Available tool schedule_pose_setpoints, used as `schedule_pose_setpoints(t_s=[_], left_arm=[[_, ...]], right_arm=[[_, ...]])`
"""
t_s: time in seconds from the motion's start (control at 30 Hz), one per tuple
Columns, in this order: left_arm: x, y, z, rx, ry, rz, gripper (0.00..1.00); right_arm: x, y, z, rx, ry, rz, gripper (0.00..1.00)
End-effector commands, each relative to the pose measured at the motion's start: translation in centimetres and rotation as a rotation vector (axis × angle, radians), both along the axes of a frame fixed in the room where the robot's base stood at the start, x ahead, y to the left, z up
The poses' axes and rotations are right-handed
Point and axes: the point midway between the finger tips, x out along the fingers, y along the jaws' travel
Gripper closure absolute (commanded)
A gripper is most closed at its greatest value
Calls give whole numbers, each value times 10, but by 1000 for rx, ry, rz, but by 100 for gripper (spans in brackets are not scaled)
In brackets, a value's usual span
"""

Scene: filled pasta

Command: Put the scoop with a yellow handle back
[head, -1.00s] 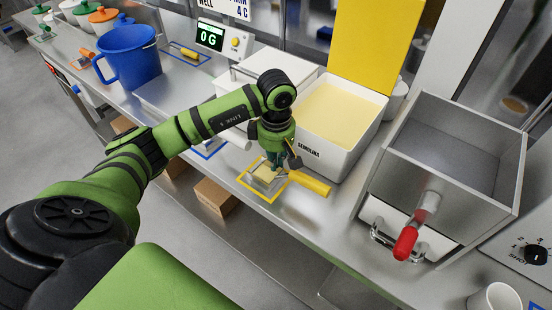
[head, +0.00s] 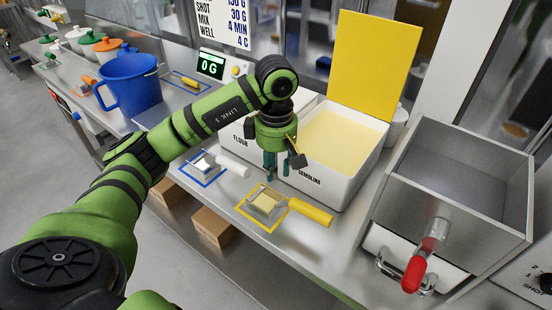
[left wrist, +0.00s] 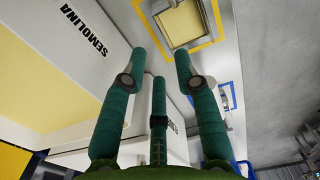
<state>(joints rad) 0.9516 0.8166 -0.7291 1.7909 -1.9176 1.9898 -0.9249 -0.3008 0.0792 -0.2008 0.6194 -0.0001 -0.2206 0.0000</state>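The scoop with a yellow handle (head: 309,211) lies on the steel counter. Its metal pan, with yellow semolina in it, rests within the yellow outlined square (head: 246,213), and the handle sticks out to the right. In the left wrist view the pan (left wrist: 184,22) shows at the top inside the yellow outline. My left gripper (head: 277,174) is above the counter, behind the scoop and in front of the semolina bin. Its fingers (left wrist: 158,62) are spread with nothing between them, apart from the scoop. My right gripper is not in view.
The open semolina bin (head: 318,187) stands behind the scoop, its yellow lid (head: 375,65) raised. A white-handled scoop (head: 232,165) lies in a blue outline to the left. A steel hopper with a red handle (head: 413,274) stands at right. A blue jug (head: 130,86) is at left.

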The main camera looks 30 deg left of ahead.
Motion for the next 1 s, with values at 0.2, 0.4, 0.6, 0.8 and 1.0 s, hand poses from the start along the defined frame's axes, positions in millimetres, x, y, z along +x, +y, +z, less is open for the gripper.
schedule_pose_setpoints(t_s=[0.2,0.4,0.6,0.8,1.0], left_arm=[[1,1,33,2,-1,0,69],[0,1,42,1,2,1,69],[0,0,42,1,3,1,69],[0,0,42,1,2,1,69],[0,0,42,1,2,0,69]], right_arm=[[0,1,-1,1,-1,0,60],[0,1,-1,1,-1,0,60],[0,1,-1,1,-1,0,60],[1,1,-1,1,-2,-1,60],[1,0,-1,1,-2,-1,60]])
